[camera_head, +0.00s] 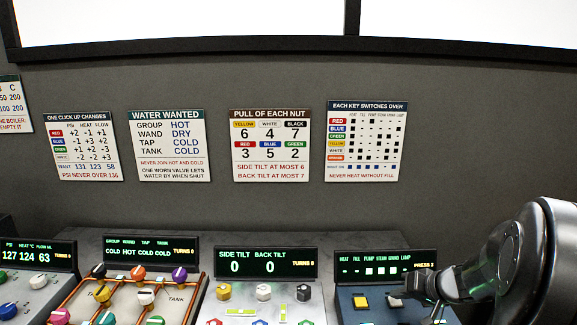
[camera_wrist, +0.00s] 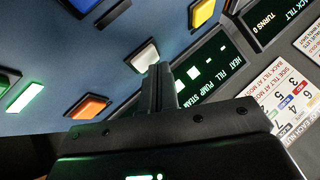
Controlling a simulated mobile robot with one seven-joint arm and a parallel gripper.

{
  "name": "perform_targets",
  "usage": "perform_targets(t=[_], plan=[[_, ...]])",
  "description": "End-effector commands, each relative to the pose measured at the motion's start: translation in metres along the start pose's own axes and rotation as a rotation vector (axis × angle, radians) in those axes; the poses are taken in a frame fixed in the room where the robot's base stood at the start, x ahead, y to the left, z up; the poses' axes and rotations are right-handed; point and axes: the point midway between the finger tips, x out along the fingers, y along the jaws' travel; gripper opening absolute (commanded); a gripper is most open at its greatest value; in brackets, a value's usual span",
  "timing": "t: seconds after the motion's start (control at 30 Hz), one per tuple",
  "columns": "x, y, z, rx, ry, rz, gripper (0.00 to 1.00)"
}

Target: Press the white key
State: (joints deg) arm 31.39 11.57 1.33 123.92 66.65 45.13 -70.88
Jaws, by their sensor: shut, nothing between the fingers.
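The white key (camera_wrist: 145,55) sits on the blue panel (camera_wrist: 130,25), just beyond my fingertips in the wrist view. The panel's display (camera_head: 384,268) shows dashes for heat and fill, several lit white squares, and "PRESS 2".
A tilt panel (camera_head: 265,264) stands left of the blue panel. A key chart (camera_head: 366,142) hangs on the wall.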

Motion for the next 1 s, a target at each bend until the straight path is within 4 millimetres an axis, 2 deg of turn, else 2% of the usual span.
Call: perform_targets(t=[0.73, 1.0], plan=[[0.003, 0.002, 0.002, 0.002, 0.0, -0.001, 0.0], [-0.0026, -0.002, -0.0018, -0.001, 0.001, -0.001, 0.0]])
